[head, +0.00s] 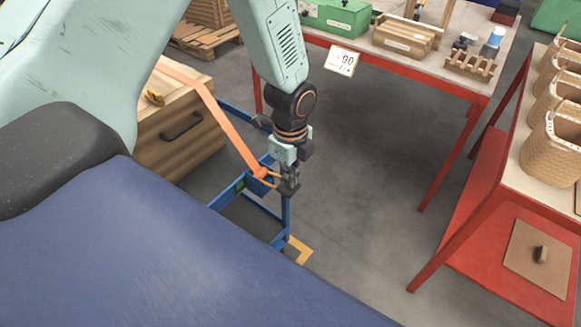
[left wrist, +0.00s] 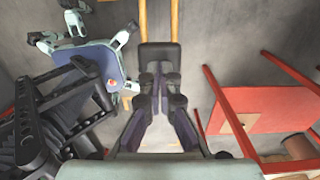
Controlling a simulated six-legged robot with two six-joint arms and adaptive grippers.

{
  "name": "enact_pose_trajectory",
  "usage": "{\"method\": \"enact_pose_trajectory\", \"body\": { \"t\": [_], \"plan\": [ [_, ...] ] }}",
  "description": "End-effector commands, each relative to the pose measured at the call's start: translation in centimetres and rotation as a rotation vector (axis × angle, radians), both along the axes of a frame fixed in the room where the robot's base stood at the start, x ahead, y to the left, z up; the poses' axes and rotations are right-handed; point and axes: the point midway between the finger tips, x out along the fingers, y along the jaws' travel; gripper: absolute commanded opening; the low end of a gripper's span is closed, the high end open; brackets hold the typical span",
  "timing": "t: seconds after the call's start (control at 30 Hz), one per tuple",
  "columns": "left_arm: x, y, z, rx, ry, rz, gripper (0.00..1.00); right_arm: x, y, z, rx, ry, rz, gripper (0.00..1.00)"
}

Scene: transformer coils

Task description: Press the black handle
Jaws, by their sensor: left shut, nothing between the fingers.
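My left gripper (head: 288,186) reaches down at the blue metal frame (head: 286,218), by the lower end of an orange strap. It is shut and empty. In the left wrist view, its fingers (left wrist: 160,82) point at a dark, flat, block-like piece (left wrist: 160,56) just beyond the tips. I cannot tell whether they touch, or whether this piece is the black handle. A black bar handle (head: 182,127) shows on the front of the wooden crate, left of and apart from the gripper. My right gripper is not in view.
The orange strap (head: 228,122) slants from the crate (head: 170,150) to the frame. A red-framed table (head: 400,68) with boxes stands behind. A red rack (head: 470,215) with woven-looking coils stands at the right. The grey floor between is clear.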

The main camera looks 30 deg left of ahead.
Motion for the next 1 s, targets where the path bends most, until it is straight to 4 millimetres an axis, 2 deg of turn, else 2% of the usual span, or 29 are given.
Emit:
{"method": "enact_pose_trajectory", "body": {
  "t": [0.47,1.0],
  "plan": [
    [-0.01,-0.03,-0.33,0.003,0.0,-0.001,0.0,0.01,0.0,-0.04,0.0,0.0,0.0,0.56],
    [-0.07,-0.51,-1.15,0.083,-0.006,-0.002,0.0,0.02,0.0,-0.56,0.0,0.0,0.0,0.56]
  ]
}}
